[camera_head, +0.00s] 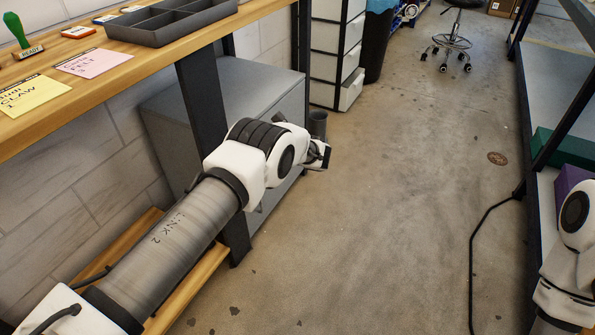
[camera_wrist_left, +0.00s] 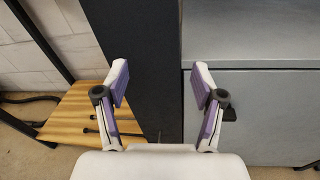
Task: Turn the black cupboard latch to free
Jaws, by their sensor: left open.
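The grey cupboard (camera_head: 225,95) stands under the wooden bench, its front turned toward the aisle. In the left wrist view the cupboard front (camera_wrist_left: 270,115) fills the right side. A small black piece on it, apparently the latch (camera_wrist_left: 230,115), shows just right of my right-hand finger, which partly hides it; its turn angle is unclear. My left gripper (camera_wrist_left: 161,84) is open and empty, its fingers in front of the dark bench post and the cupboard's edge. In the head view my left arm covers part of the cupboard front, and the latch is not visible there.
A black bench post (camera_head: 212,130) stands close beside the cupboard, behind my left arm. A wooden lower shelf (camera_head: 190,285) lies below. A drawer unit (camera_head: 335,50) and black bin (camera_head: 378,40) stand farther back. The concrete floor (camera_head: 400,200) is mostly clear, with a cable at right.

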